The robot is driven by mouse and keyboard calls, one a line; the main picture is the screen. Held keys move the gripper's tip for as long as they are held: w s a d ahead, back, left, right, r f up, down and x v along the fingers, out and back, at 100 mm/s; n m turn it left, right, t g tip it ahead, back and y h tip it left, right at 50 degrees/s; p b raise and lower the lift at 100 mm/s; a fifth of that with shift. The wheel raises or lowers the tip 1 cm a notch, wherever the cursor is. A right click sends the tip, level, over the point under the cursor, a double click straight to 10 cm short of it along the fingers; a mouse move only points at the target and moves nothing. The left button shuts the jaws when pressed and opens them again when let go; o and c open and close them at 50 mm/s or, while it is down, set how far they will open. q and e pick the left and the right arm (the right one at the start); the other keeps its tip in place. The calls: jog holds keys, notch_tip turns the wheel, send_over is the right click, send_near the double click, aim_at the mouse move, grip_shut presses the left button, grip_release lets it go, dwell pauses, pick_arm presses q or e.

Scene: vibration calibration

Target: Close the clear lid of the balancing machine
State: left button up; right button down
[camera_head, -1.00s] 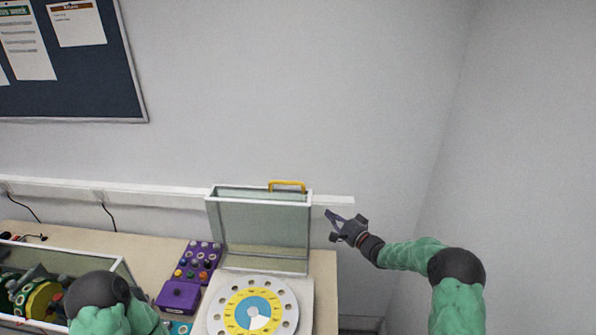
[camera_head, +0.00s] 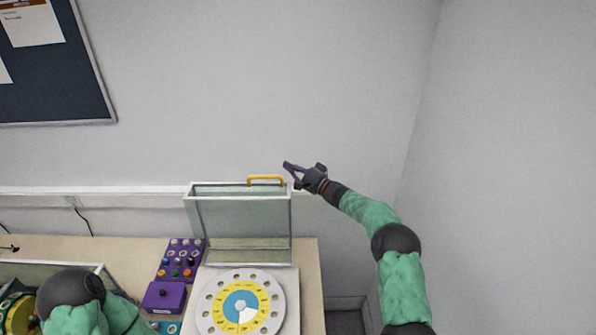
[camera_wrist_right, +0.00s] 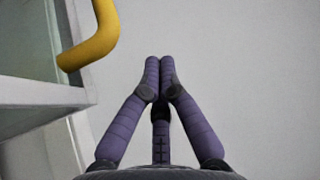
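The clear lid (camera_head: 240,218) of the balancing machine stands raised behind a round disc (camera_head: 209,318) with a yellow and blue face. A yellow handle (camera_head: 266,178) sits on the lid's top edge. My right gripper (camera_head: 288,168) is just right of the handle, at about its height in the head view. In the right wrist view its fingertips (camera_wrist_right: 160,62) meet with nothing between them, and the handle (camera_wrist_right: 98,42) is to their left, apart from them. My left arm enters at the lower left; its gripper is out of sight.
A purple control box (camera_head: 165,296) and a purple button panel (camera_head: 180,260) stand left of the machine on the bench (camera_head: 310,290). A white wall rail (camera_head: 130,199) runs behind. The wall right of the lid is bare.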

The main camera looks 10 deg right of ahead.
aim_at(286, 184)
jog(key=shift+s+a+f+p, duration=0.2)
jog(key=shift+s+a+p, duration=0.25)
jog(key=shift+s, duration=0.2)
jog(key=shift+s+a+f+p, duration=0.15)
jog(key=shift+s+a+p, duration=0.2)
jog(key=shift+s+a, duration=0.2)
jog(key=shift+s, duration=0.1)
